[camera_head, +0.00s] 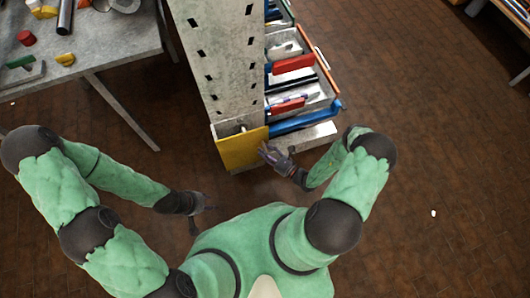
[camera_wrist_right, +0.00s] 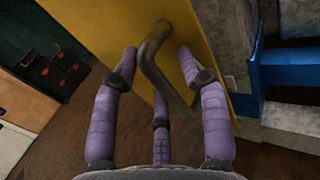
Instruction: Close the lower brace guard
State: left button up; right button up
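The yellow guard panel (camera_head: 240,150) stands at the near, lower end of the grey perforated mast (camera_head: 222,60). A gap with a small pale part shows behind its top edge. In the right wrist view the yellow panel (camera_wrist_right: 105,22) fills the upper middle, with a dark bent handle (camera_wrist_right: 150,60) on it. My right gripper (camera_head: 264,150) is at the panel's right edge; in its wrist view its purple fingers (camera_wrist_right: 157,62) are spread on both sides of the handle, not visibly clamped on it. My left gripper (camera_head: 204,218) hangs left of the panel, fingers apart and empty.
A drawer rack with red, blue and orange parts (camera_head: 293,64) stands right of the mast. A grey workbench (camera_head: 100,40) with tools is at the upper left. The brown tiled floor (camera_head: 440,150) is mostly clear on the right.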

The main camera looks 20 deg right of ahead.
jog(key=shift+d, duration=0.15)
jog(key=v, duration=1.2)
